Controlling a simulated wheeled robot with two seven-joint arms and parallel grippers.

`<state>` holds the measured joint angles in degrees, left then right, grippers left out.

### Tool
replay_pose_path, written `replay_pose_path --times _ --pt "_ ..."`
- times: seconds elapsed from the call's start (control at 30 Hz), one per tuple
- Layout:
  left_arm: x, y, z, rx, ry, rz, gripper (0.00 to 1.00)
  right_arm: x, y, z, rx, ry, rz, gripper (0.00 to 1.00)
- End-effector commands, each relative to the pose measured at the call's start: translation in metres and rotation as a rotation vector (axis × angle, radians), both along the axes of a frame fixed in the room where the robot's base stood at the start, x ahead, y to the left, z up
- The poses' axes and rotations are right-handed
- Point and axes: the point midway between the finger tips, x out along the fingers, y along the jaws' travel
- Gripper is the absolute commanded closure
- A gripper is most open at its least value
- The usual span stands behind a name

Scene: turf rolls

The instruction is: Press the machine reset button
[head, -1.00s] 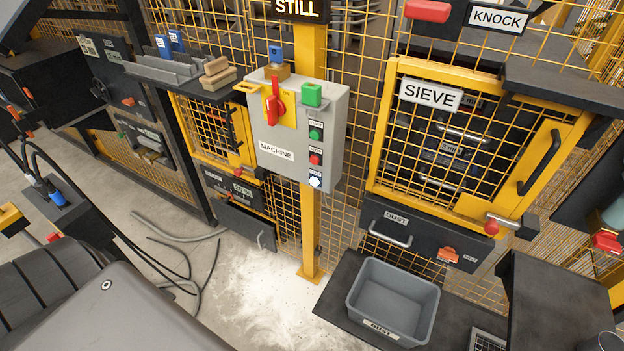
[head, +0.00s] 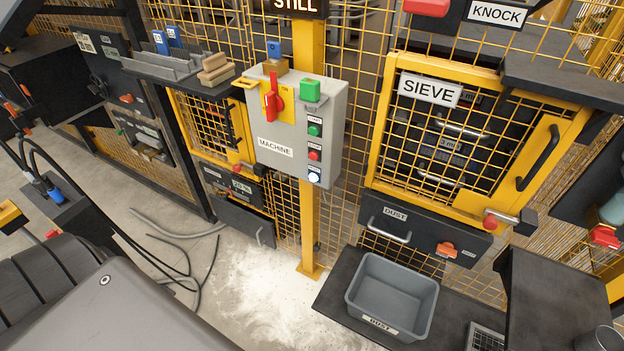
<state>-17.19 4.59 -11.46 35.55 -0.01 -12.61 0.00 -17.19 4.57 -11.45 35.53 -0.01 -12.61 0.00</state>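The grey machine control box (head: 273,150) is mounted on a yellow post in the middle of the head view. Its right strip carries a green button (head: 315,130), a red button (head: 314,155) and a white or pale-blue lit button (head: 314,177) at the bottom. The small labels above them are too small to read surely. A red rotary switch (head: 274,98) on a yellow plate is on the front, with its handle upright. A green block (head: 310,88) sits at the box's top right. Neither gripper shows in the view.
A grey dust bin (head: 391,300) stands on a dark platform at lower right. The caged sieve door (head: 470,140) and dust drawer (head: 425,233) are to the right. Pale powder (head: 265,290) lies on the floor below the box. Cables (head: 190,265) run across the floor at left.

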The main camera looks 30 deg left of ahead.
Motion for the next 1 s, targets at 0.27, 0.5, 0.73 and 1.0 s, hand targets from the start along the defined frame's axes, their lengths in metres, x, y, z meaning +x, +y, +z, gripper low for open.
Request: replay_pose_path --times 0.27,0.5,0.73,1.0 --pt "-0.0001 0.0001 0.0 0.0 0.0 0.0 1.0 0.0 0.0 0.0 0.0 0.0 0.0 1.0" --pt "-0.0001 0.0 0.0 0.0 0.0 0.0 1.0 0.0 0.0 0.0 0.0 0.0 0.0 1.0" --pt "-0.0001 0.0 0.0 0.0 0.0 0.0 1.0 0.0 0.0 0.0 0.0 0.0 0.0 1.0" --pt "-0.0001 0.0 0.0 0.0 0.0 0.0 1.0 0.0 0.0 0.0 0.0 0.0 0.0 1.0"
